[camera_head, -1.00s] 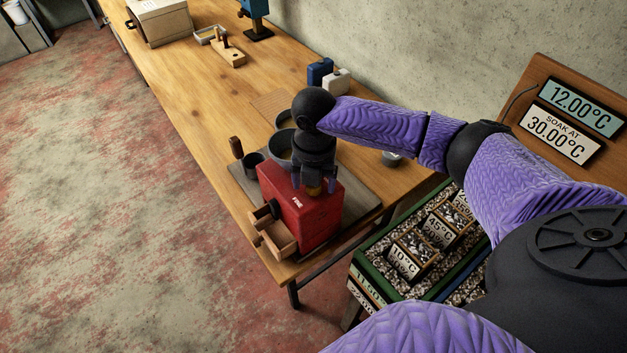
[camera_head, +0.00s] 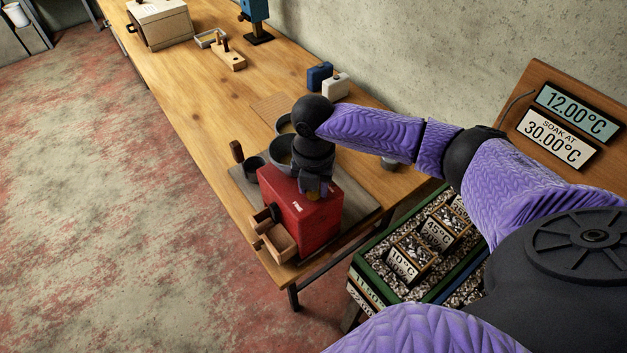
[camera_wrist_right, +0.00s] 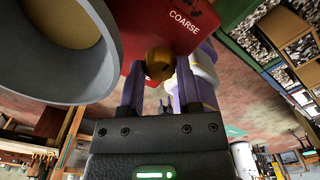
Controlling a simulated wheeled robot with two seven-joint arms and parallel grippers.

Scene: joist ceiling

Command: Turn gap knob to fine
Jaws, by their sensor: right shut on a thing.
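A red box-shaped grinder (camera_head: 318,226) stands on the near end of the bench, with a small wooden drawer (camera_head: 280,242) pulled open at its front. The word FINE shows on its top in the head view. In the right wrist view the grinder's red top (camera_wrist_right: 140,22) bears the word COARSE. My right gripper (camera_head: 316,190) points down over the top. Its fingers (camera_wrist_right: 160,78) are shut on the round brass-coloured gap knob (camera_wrist_right: 159,62). The knob's pointer, if any, is hidden. My left gripper is out of view.
A large grey bowl (camera_wrist_right: 60,40) is close beside the gripper. A dark cup (camera_head: 253,164) stands left of the grinder. A crate of stones with temperature tags (camera_head: 404,262) stands right of the bench. Blue and white small blocks (camera_head: 335,84) sit farther back.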

